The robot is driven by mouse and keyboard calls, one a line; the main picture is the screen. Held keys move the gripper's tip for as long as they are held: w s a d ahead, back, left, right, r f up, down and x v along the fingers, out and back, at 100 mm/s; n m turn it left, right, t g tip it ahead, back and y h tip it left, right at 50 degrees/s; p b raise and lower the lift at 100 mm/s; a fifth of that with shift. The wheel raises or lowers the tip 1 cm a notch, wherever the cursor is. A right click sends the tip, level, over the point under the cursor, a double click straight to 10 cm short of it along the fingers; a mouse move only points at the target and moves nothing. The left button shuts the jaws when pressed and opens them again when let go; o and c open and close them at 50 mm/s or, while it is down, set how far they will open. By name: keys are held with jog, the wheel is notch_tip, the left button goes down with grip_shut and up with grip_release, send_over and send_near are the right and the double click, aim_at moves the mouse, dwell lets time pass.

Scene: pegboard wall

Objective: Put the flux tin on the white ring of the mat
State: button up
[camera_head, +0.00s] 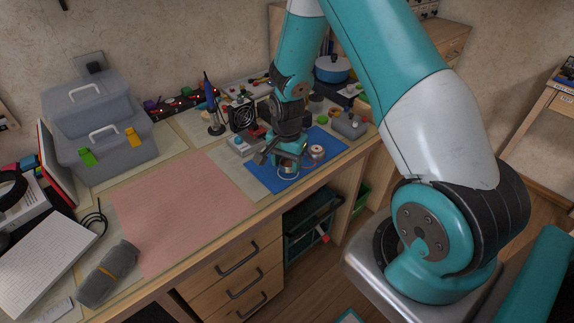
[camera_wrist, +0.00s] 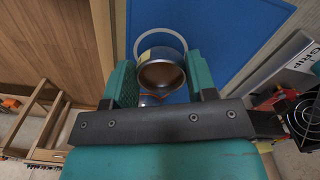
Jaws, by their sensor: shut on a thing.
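My gripper (camera_head: 287,161) is over the blue mat (camera_head: 262,180), pointing down. In the wrist view, its teal fingers (camera_wrist: 162,78) are shut on a round metallic tin with a brownish end, the flux tin (camera_wrist: 161,71). The white ring (camera_wrist: 139,42) shows on the mat behind the tin, which covers its near part. The ring also shows in the head view (camera_head: 288,174), just below the fingers. The tin is mostly hidden by the gripper in the head view. I cannot tell whether it touches the mat.
A small round item (camera_head: 316,152) stands on the mat right of my gripper. A grey box-like item (camera_head: 243,146) and a black fan (camera_head: 242,117) are behind and left. A pink mat (camera_head: 180,210) lies clear at left. The bench's front edge is close.

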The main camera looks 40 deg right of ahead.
aim_at(287, 165)
jog(key=shift+f, duration=0.8)
jog(key=o, duration=0.9)
jog(key=shift+f, duration=0.1)
jog(key=shift+o, duration=0.2)
jog(key=s+a+r+n, duration=0.1)
jog(key=a+r+n, duration=0.15)
jog(key=r, duration=0.65)
jog(key=s+a+r+n, duration=0.1)
jog(key=a+r, duration=0.2)
jog(key=r, duration=0.5)
jog(key=s+a+r+n+y, duration=0.2)
jog(key=s+a+r+n, duration=0.4)
jog(key=s+a+n, duration=0.2)
jog(key=s+a+r+n+y, duration=0.2)
jog(key=s+a+r+n, duration=0.4)
jog(key=s, duration=0.6)
jog(key=a+n, duration=0.2)
jog(key=n, duration=0.1)
jog(key=shift+a, duration=0.2)
